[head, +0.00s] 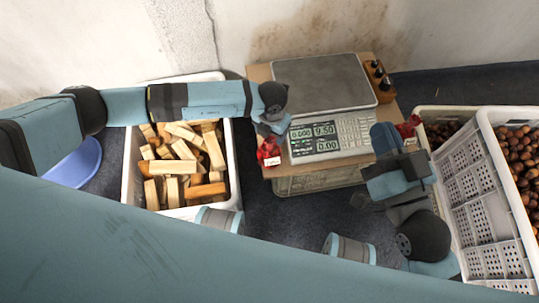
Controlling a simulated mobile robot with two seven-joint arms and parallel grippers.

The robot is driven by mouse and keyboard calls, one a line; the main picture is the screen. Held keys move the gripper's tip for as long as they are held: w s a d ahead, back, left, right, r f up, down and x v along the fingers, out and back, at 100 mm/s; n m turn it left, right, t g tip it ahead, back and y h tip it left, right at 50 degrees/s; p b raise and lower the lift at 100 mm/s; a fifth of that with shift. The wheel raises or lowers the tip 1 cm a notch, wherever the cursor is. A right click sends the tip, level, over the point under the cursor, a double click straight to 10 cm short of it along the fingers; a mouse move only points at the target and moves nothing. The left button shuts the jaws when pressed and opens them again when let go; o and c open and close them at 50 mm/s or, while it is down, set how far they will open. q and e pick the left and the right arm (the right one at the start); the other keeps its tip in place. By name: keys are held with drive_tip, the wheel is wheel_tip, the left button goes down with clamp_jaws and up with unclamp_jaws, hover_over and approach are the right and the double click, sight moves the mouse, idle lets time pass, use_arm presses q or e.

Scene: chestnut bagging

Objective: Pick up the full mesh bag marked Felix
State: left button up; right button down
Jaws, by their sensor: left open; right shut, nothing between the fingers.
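I cannot clearly make out a full mesh bag, and no Felix marking is readable. My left gripper (268,152) points down at the front left corner of the scale's board and is open. My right gripper (408,127) is at the board's right side, near the crate of chestnuts, and is shut and empty. Small red shapes show at the tip of each gripper. They are too small to tell whether they are fingers or red mesh.
A scale (322,82) with a lit display stands on a wooden board (259,74) over a crate (310,184). A white crate (132,165) of wood blocks is at left, beside a blue bowl (78,165). White crates (470,190) of chestnuts (520,160) stand at right.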

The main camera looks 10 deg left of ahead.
sight(270, 139)
use_arm(q)
drive_tip(key=f, duration=0.1)
drive_tip(key=f+b, duration=0.1)
drive_tip(key=f, duration=0.1)
drive_tip(key=f+b, duration=0.1)
drive_tip(key=f, duration=0.1)
drive_tip(key=shift+s+a+f, duration=0.15)
drive_tip(key=shift+s+f, duration=0.05)
drive_tip(key=shift+s, duration=0.15)
use_arm(e)
wheel_tip(270, 139, down, 4)
drive_tip(key=shift+w+a+r+g, duration=0.1)
drive_tip(key=shift+a+r+g, duration=0.05)
drive_tip(key=shift+g, duration=0.55)
use_arm(q)
drive_tip(key=shift+r, duration=0.1)
clamp_jaws()
